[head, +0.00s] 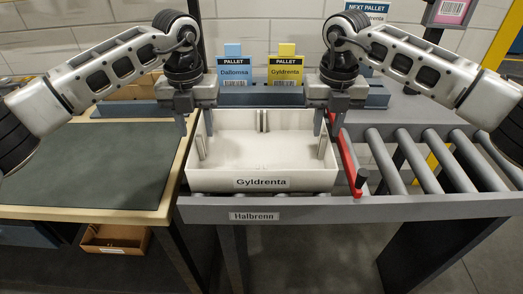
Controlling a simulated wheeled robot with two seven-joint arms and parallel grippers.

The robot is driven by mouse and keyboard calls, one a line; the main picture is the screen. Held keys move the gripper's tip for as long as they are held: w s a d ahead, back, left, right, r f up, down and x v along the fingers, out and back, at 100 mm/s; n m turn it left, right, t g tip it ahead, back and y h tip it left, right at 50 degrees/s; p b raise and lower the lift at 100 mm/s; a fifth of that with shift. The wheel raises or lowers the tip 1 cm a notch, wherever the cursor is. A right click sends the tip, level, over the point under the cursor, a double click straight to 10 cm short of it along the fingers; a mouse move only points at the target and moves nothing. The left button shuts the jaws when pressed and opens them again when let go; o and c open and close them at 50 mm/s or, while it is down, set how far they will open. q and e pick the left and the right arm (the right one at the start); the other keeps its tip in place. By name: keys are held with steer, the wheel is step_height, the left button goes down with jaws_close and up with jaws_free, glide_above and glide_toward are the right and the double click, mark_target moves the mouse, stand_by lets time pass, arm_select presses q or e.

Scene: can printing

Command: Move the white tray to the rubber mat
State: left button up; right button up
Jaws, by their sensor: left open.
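The white tray (262,184), labelled "Gyldrenta", stands upright at the centre on the near end of the roller conveyor frame. The dark rubber mat (85,165) lies bare on the wooden-edged table to the left. My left gripper (194,122) is open at the tray's left wall, its fingers pointing down. My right gripper (329,121) is open at the right wall, also pointing down. I cannot tell whether either one touches the tray.
A red lever (350,160) stands close to the tray's right side. Bare rollers (400,170) continue to the right. Behind the tray are a blue "Dallomsa" pallet card (233,72) and a yellow "Gyldrenta" card (286,72). A front rail (350,209) carries a "Halbrenn" label.

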mark_target(200, 144)
arm_select(q)
step_height(200, 144, down, 6)
steer(key=shift+r, duration=0.1)
arm_select(e)
step_height(200, 144, down, 6)
steer(key=shift+r, duration=0.1)
arm_select(q)
steer(key=c, duration=0.4)
arm_select(e)
steer(key=c, duration=0.4)
arm_select(q)
jaws_close()
arm_select(e)
jaws_close()
